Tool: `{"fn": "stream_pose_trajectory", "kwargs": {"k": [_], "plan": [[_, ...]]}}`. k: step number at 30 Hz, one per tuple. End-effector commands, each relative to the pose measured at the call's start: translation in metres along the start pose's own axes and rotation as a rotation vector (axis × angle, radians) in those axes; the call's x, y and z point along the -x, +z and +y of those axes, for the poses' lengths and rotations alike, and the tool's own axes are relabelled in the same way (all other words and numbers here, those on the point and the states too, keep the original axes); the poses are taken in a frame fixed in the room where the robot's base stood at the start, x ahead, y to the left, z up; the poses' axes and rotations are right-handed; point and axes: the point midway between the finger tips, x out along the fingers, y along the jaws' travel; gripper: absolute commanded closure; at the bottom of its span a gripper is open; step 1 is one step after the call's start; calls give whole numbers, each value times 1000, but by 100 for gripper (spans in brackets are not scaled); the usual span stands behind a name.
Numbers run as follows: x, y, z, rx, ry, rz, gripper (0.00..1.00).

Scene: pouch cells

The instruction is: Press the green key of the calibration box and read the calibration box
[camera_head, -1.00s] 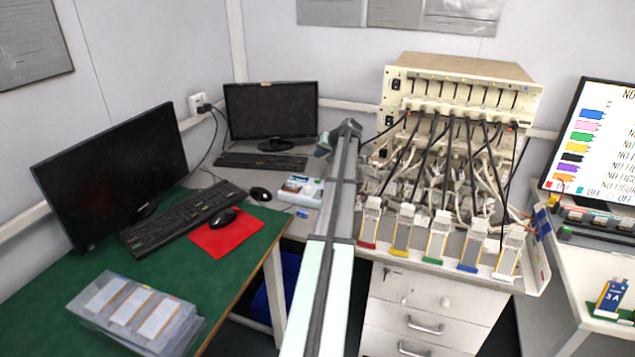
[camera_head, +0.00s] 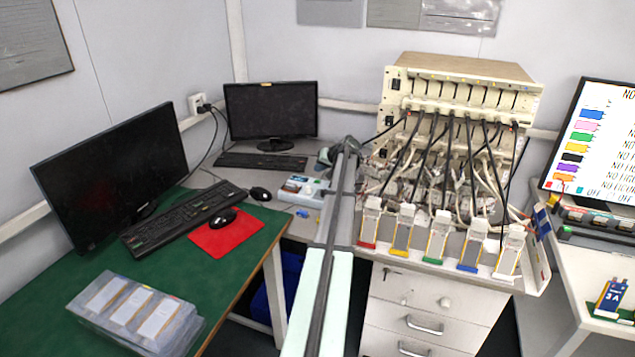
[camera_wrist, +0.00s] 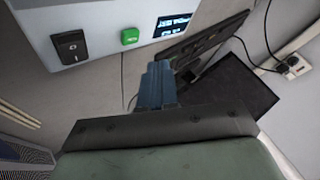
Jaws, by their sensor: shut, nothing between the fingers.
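The calibration box (camera_head: 300,190) is a pale box with a blue side, on the grey bench left of my arm in the head view. In the wrist view the calibration box (camera_wrist: 95,15) fills the upper left. Its green key (camera_wrist: 130,36) lies between a black rocker switch (camera_wrist: 70,46) and a small lit display (camera_wrist: 172,24), whose text is too small to read. My gripper (camera_wrist: 157,68) is shut and empty, its blue-grey fingertips below and right of the green key in the picture, apart from it. In the head view my gripper (camera_head: 325,157) is partly hidden.
A dark monitor (camera_head: 272,110) and keyboard (camera_head: 262,161) stand behind the box. A black mouse (camera_head: 260,194) lies to its left. A cabled tester (camera_head: 460,85) with several coloured-foot holders stands to the right of my arm.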

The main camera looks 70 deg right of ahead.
Motion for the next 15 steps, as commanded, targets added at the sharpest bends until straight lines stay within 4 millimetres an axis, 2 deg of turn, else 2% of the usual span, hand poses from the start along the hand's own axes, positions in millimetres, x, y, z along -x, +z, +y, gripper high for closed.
{"fn": "stream_pose_trajectory", "kwargs": {"k": [6,15], "plan": [[-12,9,8,0,-2,-2,100],[-18,12,12,0,-2,-2,100]]}}
